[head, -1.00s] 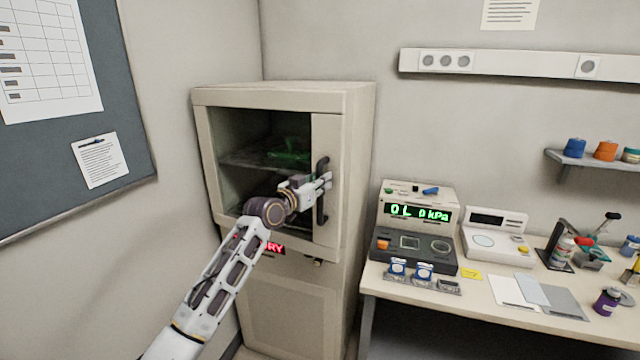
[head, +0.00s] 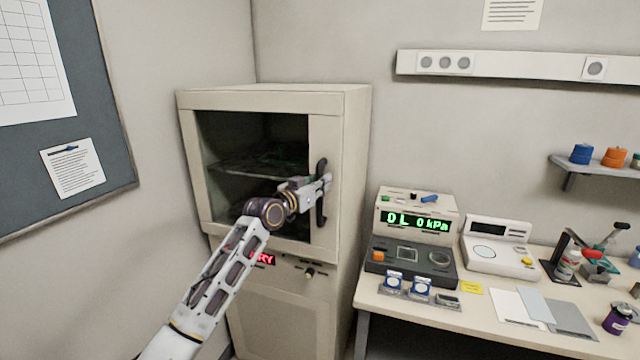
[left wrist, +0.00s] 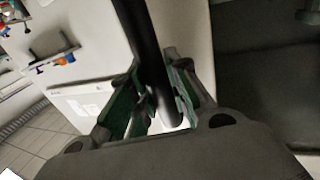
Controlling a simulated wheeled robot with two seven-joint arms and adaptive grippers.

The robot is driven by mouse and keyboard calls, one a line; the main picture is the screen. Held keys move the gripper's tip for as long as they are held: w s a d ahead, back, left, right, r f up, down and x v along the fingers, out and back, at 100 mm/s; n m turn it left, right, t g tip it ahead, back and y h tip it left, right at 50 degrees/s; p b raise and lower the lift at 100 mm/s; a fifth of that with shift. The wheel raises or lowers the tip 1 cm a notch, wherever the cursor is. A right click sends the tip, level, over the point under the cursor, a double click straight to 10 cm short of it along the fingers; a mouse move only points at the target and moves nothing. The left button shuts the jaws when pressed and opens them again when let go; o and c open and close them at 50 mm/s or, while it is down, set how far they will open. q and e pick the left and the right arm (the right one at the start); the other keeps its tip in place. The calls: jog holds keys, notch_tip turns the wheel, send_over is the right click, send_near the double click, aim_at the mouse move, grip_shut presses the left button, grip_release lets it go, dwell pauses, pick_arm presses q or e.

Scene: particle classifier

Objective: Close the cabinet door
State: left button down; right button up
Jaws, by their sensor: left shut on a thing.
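The beige cabinet (head: 250,100) stands in the corner. Its door (head: 324,140) has a dark window, with shelving dimly visible behind it, and a black upright handle (head: 321,212) at its right side. The door looks nearly flush with the cabinet front; I cannot tell whether a small gap remains. My left gripper (head: 322,186) is shut on the handle, about mid-height. In the left wrist view the black handle bar (left wrist: 148,45) runs between the green-padded fingers of my left gripper (left wrist: 158,105). My right gripper is not in view.
A bench (head: 400,300) stands right of the cabinet, carrying a device with a green display (head: 417,222), a white scale (head: 497,243) and cards. A pinboard (head: 100,120) hangs on the left wall. A red-lit display (head: 265,260) sits below the door.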

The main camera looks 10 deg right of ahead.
pick_arm(q)
jog(key=shift+r, duration=0.1)
jog(key=c, duration=1.7)
grip_release()
jog(key=o, duration=0.4)
jog(key=shift+w+d, duration=0.2)
jog(key=shift+d, duration=0.05)
jog(key=shift+a, duration=0.15)
jog(key=shift+s+a, duration=0.1)
jog(key=v, duration=1.1)
jog(key=shift+s+a, duration=0.2)
jog(key=shift+s, duration=0.15)
